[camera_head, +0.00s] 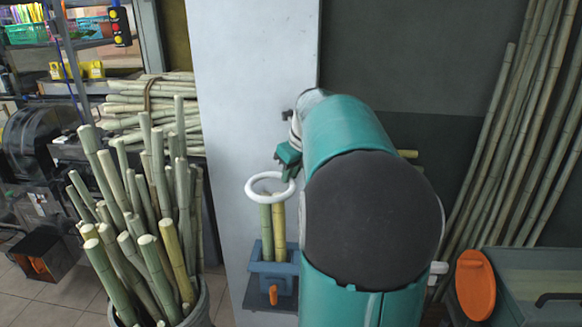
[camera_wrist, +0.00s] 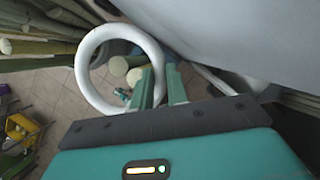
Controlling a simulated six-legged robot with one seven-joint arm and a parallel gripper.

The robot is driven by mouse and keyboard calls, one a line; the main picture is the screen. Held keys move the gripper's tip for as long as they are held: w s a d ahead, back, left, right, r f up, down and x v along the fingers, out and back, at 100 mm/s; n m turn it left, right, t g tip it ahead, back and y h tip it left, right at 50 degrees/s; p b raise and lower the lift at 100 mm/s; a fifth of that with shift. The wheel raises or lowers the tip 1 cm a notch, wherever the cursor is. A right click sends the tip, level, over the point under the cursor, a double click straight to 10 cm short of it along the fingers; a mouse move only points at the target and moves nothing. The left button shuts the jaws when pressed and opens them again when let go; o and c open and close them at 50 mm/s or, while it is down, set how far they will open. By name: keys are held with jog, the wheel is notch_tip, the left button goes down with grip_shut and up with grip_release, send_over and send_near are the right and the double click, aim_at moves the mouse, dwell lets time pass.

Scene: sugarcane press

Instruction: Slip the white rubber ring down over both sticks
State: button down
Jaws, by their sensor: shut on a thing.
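The white rubber ring (camera_head: 249,189) is held roughly level at the tops of the two sticks. My gripper (camera_head: 288,163) is shut on the ring's far right rim. One stick is green (camera_head: 266,232) and one is yellowish (camera_head: 279,228); both stand upright, side by side, in a blue holder (camera_head: 270,268). In the wrist view, the ring (camera_wrist: 83,72) is a large loop left of my gripper's fingers (camera_wrist: 160,88). The stick ends (camera_wrist: 118,66) show through its opening, towards the right side. I cannot tell whether the ring is just above the tops or slightly around them.
A pale wall panel (camera_head: 235,100) stands behind the holder. A bin of cane stalks (camera_head: 200,308) is at the left, and tall canes (camera_head: 505,130) lean at the right. An orange disc (camera_head: 475,285) is at the lower right. My arm hides the area right of the holder.

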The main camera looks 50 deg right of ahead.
jog(key=shift+f, duration=2.8)
jog(key=c, duration=1.3)
grip_release()
jog(key=o, duration=0.4)
jog(key=shift+r, duration=4.5)
